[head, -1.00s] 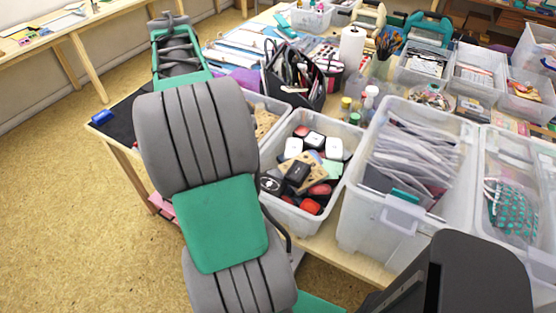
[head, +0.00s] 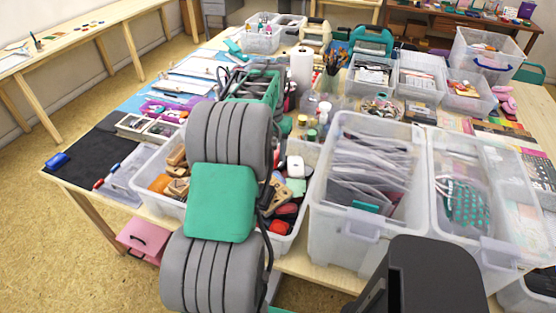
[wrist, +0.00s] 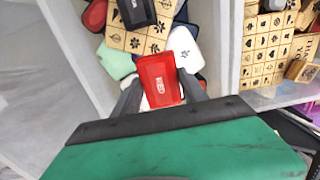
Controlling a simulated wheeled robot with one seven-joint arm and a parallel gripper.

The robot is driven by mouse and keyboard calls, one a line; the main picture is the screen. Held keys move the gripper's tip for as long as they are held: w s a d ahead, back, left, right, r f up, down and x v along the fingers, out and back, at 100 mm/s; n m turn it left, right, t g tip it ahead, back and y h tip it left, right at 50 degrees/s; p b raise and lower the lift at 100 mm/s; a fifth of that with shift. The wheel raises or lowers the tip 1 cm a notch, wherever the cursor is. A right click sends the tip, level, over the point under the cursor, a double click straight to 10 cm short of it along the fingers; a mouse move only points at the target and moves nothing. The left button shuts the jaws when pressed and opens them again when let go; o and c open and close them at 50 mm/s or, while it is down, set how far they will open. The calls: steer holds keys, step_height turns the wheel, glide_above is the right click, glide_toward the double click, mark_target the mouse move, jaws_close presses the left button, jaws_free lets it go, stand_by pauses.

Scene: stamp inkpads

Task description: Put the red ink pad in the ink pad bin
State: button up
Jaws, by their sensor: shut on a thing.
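In the wrist view, my gripper (wrist: 160,90) is shut on a red ink pad (wrist: 158,78) with a small pale label. The pad is held over the ink pad bin (wrist: 217,60), a pale plastic bin with black, red, white and mint pads and a wooden stamp block inside. Whether the pad touches those below, I cannot tell. In the head view, the bin (head: 305,215) is partly covered by my grey and green arm. My fingers and the held pad are hidden there.
A bin of wooden stamps (wrist: 258,98) adjoins on the right in the wrist view. In the head view, a tall clear bin of grey envelopes (head: 318,195) stands right of the ink pad bin. A blue object (head: 57,161) lies on the dark mat (head: 88,158) at the table's left.

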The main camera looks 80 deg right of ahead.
mark_target(278, 170)
steer(key=f, duration=0.1)
steer(key=s+f, duration=0.1)
steer(key=f, duration=0.1)
steer(key=d+f, duration=0.1)
steer(key=f, duration=0.1)
steer(key=shift+s+f+p, duration=0.15)
steer(key=shift+s+p, duration=0.15)
steer(key=shift+s, duration=0.05)
steer(key=shift+f, duration=0.1)
steer(key=o, duration=1.4)
steer(key=shift+f, duration=0.1)
